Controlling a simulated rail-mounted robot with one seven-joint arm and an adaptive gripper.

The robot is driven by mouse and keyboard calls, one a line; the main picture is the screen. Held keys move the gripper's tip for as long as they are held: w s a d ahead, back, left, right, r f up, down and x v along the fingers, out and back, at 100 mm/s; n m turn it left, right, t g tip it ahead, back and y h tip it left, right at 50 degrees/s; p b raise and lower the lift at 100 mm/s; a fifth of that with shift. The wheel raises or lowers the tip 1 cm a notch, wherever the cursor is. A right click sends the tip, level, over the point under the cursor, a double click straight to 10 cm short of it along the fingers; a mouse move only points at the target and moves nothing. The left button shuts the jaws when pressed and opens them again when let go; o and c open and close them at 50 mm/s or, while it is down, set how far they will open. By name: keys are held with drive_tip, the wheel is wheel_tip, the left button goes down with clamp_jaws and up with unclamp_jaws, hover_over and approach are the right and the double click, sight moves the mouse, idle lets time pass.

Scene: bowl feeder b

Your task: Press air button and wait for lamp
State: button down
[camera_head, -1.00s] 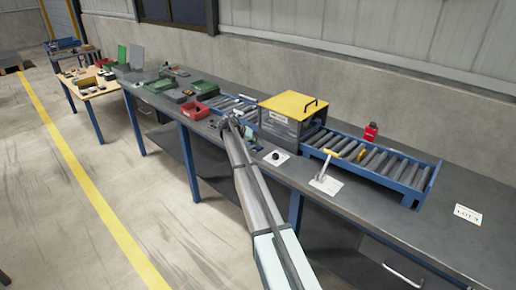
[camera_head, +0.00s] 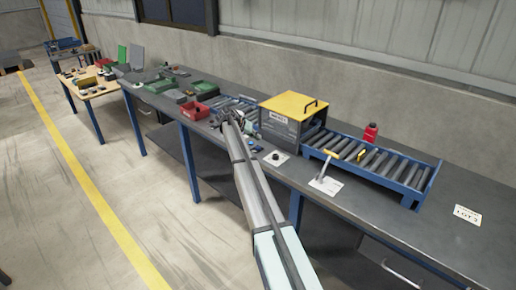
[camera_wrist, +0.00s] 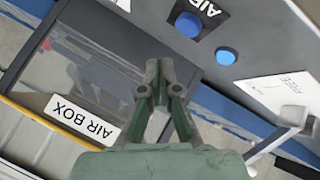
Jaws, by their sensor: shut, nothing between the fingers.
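In the wrist view a box with a clear window carries an "AIR BOX" label (camera_wrist: 82,119). To its upper right, a blue button (camera_wrist: 188,24) sits on a black plate marked "AIR". A smaller blue round light or cap (camera_wrist: 226,56) sits beside it on the grey surface; I cannot tell whether it is lit. My gripper (camera_wrist: 160,66) is shut and empty, its tips in front of the box window and apart from the button in the picture. In the head view my gripper (camera_head: 228,116) is over the bench, left of the yellow-lidded box (camera_head: 292,104).
A white card with a pale lever (camera_wrist: 292,118) is at the right of the wrist view. The front right bench top is mostly clear.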

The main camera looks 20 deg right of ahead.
drive_tip(key=shift+r, duration=1.2)
